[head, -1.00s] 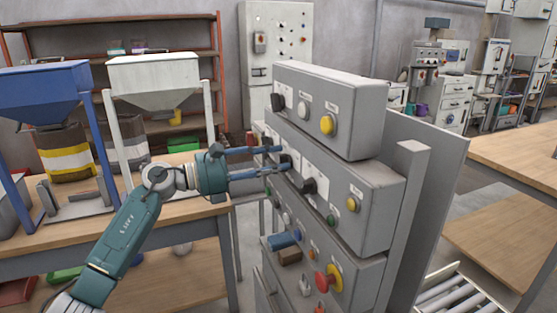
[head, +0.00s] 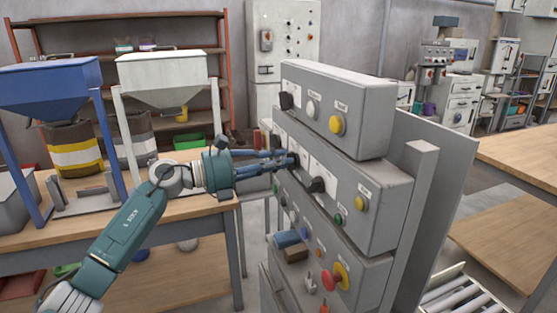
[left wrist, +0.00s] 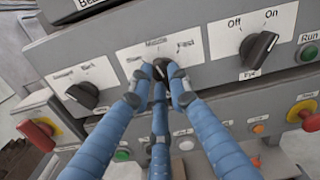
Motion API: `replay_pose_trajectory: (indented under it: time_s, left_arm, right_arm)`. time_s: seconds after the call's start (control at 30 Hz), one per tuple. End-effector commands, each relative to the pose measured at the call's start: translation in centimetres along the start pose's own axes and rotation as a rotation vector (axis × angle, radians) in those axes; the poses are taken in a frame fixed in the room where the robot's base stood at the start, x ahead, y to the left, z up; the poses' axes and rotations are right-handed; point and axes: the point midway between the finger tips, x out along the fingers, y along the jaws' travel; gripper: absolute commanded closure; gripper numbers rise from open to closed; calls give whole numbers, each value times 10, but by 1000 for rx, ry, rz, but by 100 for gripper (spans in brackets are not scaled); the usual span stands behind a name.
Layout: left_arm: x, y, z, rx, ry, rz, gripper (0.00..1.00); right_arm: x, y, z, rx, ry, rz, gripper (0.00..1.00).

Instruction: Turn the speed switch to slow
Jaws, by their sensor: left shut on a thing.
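The speed switch (left wrist: 160,68) is a small dark knob on a white plate in the left wrist view, with what look like slow, medium and fast marks around its top. My left gripper (left wrist: 158,84) has blue fingers closed around this knob. In the head view the left gripper (head: 288,159) reaches the middle box of the grey control panel (head: 362,188) from the left. Its fingers hide most of the knob there, and I cannot tell exactly which mark it points at. My right gripper is in neither view.
An off/on knob (left wrist: 258,50) sits right of the speed switch, and another black knob (left wrist: 82,95) sits left. A white hopper (head: 162,75) and a blue hopper (head: 48,85) stand on the bench behind my left arm.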

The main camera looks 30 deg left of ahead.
Motion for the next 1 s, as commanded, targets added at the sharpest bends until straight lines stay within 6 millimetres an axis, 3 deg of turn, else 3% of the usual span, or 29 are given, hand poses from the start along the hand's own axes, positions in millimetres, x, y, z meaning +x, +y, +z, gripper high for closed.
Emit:
replay_pose_trajectory:
  time_s: [0.5,1.0]
  left_arm:
    - [0,1,-1,-438,0,1,100]
    - [0,2,-3,-622,-2,0,100]
  right_arm:
    - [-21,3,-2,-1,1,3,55]
    - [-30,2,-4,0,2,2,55]
